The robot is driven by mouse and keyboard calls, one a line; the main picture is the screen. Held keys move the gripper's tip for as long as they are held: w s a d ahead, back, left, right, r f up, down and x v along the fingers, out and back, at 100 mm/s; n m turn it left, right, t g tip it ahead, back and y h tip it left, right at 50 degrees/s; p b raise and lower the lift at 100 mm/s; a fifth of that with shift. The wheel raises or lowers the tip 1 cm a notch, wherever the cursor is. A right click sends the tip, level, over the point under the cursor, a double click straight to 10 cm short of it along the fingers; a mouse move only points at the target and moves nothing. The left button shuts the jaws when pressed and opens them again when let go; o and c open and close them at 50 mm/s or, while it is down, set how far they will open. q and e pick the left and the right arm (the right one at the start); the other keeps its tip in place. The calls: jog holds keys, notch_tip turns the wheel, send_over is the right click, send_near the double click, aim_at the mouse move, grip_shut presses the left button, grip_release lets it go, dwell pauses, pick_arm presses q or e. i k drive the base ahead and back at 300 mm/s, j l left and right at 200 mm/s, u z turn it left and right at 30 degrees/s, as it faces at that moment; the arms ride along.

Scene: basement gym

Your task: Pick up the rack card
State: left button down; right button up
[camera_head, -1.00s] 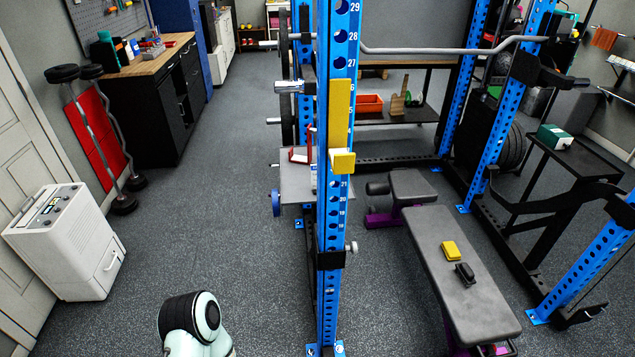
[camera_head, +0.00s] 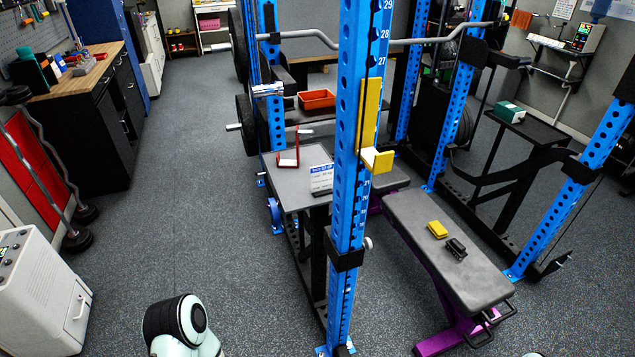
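The rack card (camera_head: 321,178), blue at the top and white below with print on it, stands tilted at the right edge of a small grey-topped table (camera_head: 287,195). The table is just left of the near blue rack upright (camera_head: 348,215), which is close to the card's right side. Neither of my grippers is in view. Only a pale, black-capped part of my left arm shows at the bottom left, well short of the table.
A red stand (camera_head: 289,158) is on the same table. A purple-legged bench (camera_head: 445,240) holds a yellow block (camera_head: 437,229) and a black object (camera_head: 456,248). A white appliance (camera_head: 40,295) stands at left. The floor (camera_head: 185,180) left of the rack is clear.

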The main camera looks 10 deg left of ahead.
aim_at(320, 177)
jog(key=j+z, duration=0.35)
jog(key=j, duration=0.7)
jog(key=i+j+z, duration=0.1)
jog(key=j, duration=0.25)
jog(key=i+j+z, duration=0.15)
jog(key=j, duration=0.2)
jog(key=j+z, duration=0.1)
jog(key=j, duration=0.25)
